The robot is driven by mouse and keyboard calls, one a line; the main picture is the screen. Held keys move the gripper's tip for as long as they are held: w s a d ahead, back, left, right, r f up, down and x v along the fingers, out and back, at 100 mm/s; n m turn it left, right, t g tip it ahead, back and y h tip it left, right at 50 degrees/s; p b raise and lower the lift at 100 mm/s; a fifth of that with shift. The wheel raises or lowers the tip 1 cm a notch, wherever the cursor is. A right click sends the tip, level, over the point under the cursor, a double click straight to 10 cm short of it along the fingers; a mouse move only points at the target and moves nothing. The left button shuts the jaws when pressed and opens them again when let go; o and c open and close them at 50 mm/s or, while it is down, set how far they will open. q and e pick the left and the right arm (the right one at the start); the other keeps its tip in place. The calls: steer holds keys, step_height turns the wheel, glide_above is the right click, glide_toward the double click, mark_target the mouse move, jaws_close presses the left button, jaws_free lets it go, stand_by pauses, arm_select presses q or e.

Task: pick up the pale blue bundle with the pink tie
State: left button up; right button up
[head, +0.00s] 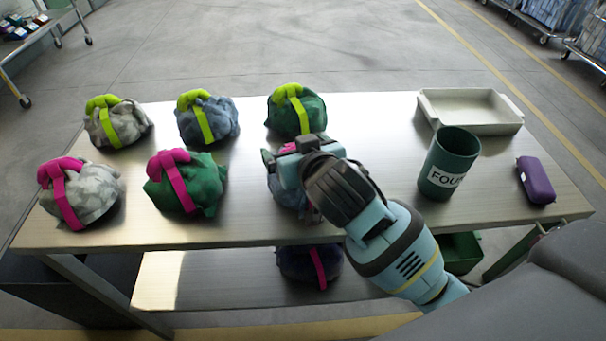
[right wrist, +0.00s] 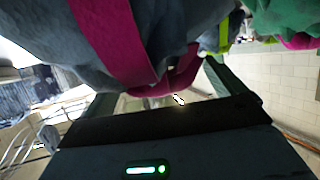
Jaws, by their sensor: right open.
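The pale blue bundle with the pink tie (head: 284,192) sits on the upper metal table, in the front row, mostly hidden behind my right gripper and wrist. In the right wrist view its blue-grey cloth (right wrist: 180,22) and wide pink band (right wrist: 112,38) fill the top, very close. My right gripper (head: 287,163) is open, over or right beside this bundle; I cannot tell whether it touches it. A pink loop (right wrist: 182,75) hangs in front of the gripper in the wrist view. My left gripper is not in view.
Nearby are a green bundle with a pink tie (head: 207,184), a grey one (head: 95,190), and several with lime ties behind. A dark green bin (head: 437,165), white tray (head: 470,127) and purple case (head: 537,180) stand right. A dark bundle (head: 300,265) lies on the lower shelf.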

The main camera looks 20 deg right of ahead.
steer(key=c, duration=1.6)
steer(key=shift+r, duration=0.55)
steer(key=shift+c, duration=0.6)
step_height(320, 180, up, 3)
steer(key=shift+f+p, duration=0.15)
steer(key=shift+p, duration=0.2)
steer(key=s+a+r, duration=0.1)
steer(key=s+a, duration=0.9)
steer(key=s, duration=0.2)
steer(key=shift+a+r, duration=0.15)
steer(key=shift+a, duration=0.1)
